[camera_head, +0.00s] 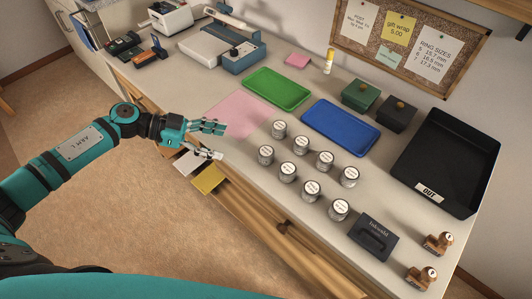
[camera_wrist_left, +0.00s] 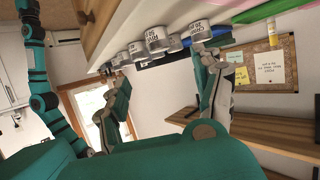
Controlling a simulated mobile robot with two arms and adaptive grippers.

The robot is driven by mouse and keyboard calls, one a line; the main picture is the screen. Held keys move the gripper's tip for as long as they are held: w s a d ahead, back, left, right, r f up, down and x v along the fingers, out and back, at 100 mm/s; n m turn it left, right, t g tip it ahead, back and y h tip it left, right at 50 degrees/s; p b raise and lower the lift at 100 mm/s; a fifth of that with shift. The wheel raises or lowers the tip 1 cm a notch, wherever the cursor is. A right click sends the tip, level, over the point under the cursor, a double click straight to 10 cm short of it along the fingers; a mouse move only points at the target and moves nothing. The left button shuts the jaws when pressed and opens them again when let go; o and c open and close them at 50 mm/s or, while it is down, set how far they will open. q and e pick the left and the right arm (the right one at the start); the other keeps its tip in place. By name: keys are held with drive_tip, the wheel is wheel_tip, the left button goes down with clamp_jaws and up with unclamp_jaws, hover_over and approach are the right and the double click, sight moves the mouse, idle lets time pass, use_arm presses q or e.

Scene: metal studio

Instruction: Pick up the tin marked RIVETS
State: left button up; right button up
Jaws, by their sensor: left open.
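Several small round metal tins with white lids stand upright in two rows on the workbench, among them a tin at the near left (camera_head: 266,155) and a tin at the far right (camera_head: 349,177). Their lettering is too small to read, so I cannot tell which is marked RIVETS. My left gripper (camera_head: 218,141) is open and empty, left of the tins and apart from them, by the bench's front edge. In the left wrist view, my gripper's fingers (camera_wrist_left: 176,78) are spread apart, with labelled tins (camera_wrist_left: 157,38) beyond them; that writing is also unclear. My right gripper is not in view.
A dark ink pad (camera_head: 373,237), wooden stamps (camera_head: 437,243) and a black OUT tray (camera_head: 448,160) are at the right.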

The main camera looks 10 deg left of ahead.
sight(262, 151)
use_arm(q)
drive_tip(key=p+x, duration=0.1)
drive_tip(key=x, duration=1.3)
drive_tip(key=shift+r, duration=0.15)
drive_tip(key=c, duration=1.3)
